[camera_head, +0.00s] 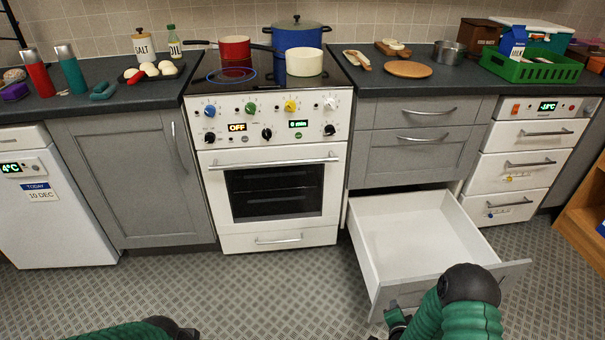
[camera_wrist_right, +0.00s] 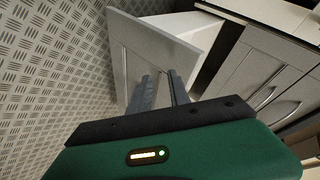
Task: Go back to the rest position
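The lower drawer (camera_head: 421,232) under the right counter is pulled out and looks empty inside. My right gripper (camera_head: 396,324) is low, at the left part of the drawer's front panel, partly cut off by the lower picture edge. In the right wrist view the two fingers (camera_wrist_right: 163,90) stand apart with a gap between them, close to the grey drawer front (camera_wrist_right: 150,45). Whether they touch it cannot be told. My left arm shows only as a green and black piece at the bottom left; its gripper is out of the picture.
The stove (camera_head: 272,223) with pots is left of the drawer. A white drawer unit (camera_head: 518,165) and wooden shelf (camera_head: 585,215) stand to the right. A green crate (camera_head: 530,70) is on the right counter. Patterned floor (camera_head: 270,295) is free before the stove.

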